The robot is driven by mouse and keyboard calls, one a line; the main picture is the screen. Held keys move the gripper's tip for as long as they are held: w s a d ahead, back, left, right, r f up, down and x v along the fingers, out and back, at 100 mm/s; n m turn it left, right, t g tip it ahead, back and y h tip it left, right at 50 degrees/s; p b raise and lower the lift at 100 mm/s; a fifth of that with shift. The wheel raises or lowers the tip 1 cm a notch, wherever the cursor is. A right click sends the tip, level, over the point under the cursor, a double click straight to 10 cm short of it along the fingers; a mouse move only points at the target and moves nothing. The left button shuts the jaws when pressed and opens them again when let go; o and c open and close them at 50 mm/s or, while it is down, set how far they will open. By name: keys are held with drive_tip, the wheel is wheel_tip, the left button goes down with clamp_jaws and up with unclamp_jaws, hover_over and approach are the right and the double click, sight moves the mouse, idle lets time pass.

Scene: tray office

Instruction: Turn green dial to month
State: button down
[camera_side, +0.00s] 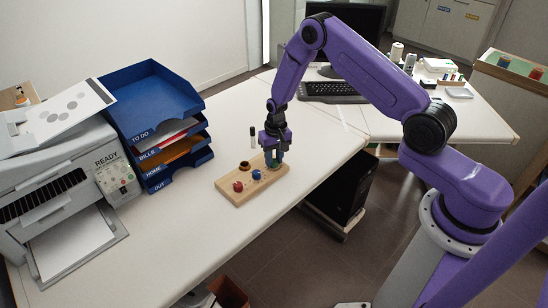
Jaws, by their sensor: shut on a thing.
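A light wooden board (236,192) lies on the white desk. It bears a red dial (238,186) at its front left, a blue dial (256,174) at its front middle and a dark brown round piece (244,165) at its back. My gripper (274,160) points down over the right end of the board. It is shut on the green dial (274,167), which shows only in part below the fingers. The dial's pointer and any month marking are too small or hidden to read.
Blue stacked trays (155,105) and a grey printer (60,185) stand to the left. A small black-and-white marker (252,137) stands upright behind the board. A keyboard (330,91) and monitor lie further back. The desk in front of the board is clear.

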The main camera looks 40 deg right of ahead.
sight(276, 160)
drive_tip(key=shift+n, duration=1)
drive_tip(key=c, duration=0.8)
unclamp_jaws()
drive_tip(key=shift+d+r, duration=0.2)
drive_tip(key=shift+r, duration=4.15)
drive_tip(key=shift+d+r, duration=0.2)
drive_tip(key=shift+r, duration=4.15)
